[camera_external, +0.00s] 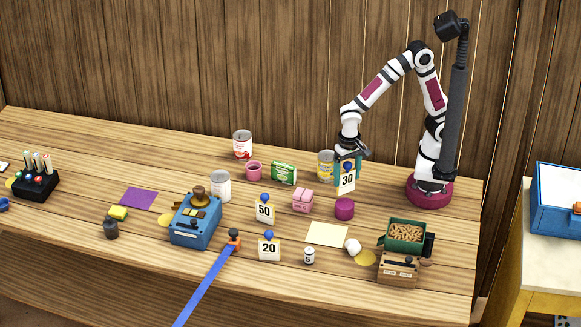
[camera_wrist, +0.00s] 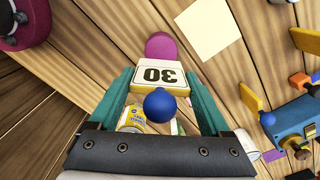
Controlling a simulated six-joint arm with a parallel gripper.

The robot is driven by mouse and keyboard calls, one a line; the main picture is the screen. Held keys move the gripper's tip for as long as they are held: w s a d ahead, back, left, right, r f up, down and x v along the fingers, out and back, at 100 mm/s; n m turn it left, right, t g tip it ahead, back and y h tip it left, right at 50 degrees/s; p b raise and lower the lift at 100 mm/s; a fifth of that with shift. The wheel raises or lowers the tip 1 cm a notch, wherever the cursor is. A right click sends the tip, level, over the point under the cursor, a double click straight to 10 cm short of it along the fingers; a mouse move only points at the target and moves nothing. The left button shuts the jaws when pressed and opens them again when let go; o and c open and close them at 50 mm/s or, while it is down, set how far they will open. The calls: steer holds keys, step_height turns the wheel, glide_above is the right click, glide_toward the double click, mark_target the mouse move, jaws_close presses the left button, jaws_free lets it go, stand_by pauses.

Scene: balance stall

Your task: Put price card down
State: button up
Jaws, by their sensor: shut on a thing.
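My gripper (camera_external: 347,163) is shut on a white price card marked 30 (camera_external: 347,182). The card hangs upright below the jaws, in front of a yellow can in the external view. In the wrist view the card (camera_wrist: 158,75) and its blue knob (camera_wrist: 160,104) are between the teal fingers of my gripper (camera_wrist: 160,95). Whether the card touches the table cannot be told. Two similar cards, marked 50 (camera_external: 264,211) and 20 (camera_external: 269,249), stand on the table, each with a blue knob.
A magenta pot (camera_external: 344,209) and a pink carton (camera_external: 302,200) stand close below the held card. The yellow can (camera_external: 326,164) is beside my gripper. A pale yellow sheet (camera_external: 327,233) lies bare. A blue scale (camera_external: 196,222) and a wooden box (camera_external: 398,268) stand farther off.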

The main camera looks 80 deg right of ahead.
mark_target(346, 186)
step_height(346, 186, down, 4)
steer(key=shift+a+f, duration=0.1)
steer(key=shift+f, duration=0.1)
steer(key=o, duration=1.2)
steer(key=shift+c, duration=0.2)
step_height(346, 186, up, 12)
steer(key=s+d+n+y, duration=0.1)
steer(key=s+d+n, duration=0.2)
steer(key=s+d, duration=1.1)
steer(key=shift+d+n+y, duration=0.3)
steer(key=shift+y, duration=0.1)
